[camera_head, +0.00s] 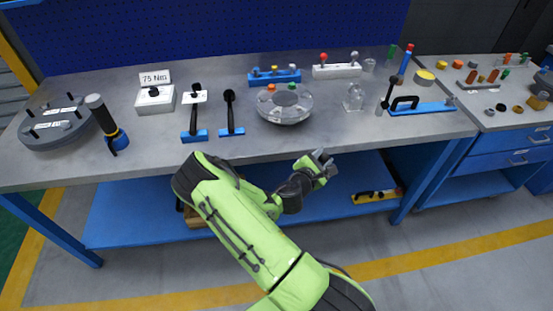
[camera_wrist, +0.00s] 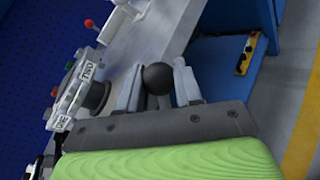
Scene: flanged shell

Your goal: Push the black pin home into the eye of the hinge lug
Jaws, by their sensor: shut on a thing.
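My gripper (camera_head: 322,163) is in front of the workbench's front edge, above the lower shelf. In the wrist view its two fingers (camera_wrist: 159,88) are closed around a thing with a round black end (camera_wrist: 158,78). In the head view the held thing is too small to make out. I cannot tell for sure which part is the hinge lug, and its eye does not show clearly. A round grey flanged shell (camera_head: 50,138) with dark upright parts and white labels sits at the bench's left end.
A side bench (camera_head: 500,122) with small parts stands right. The bench's front strip is mostly bare.

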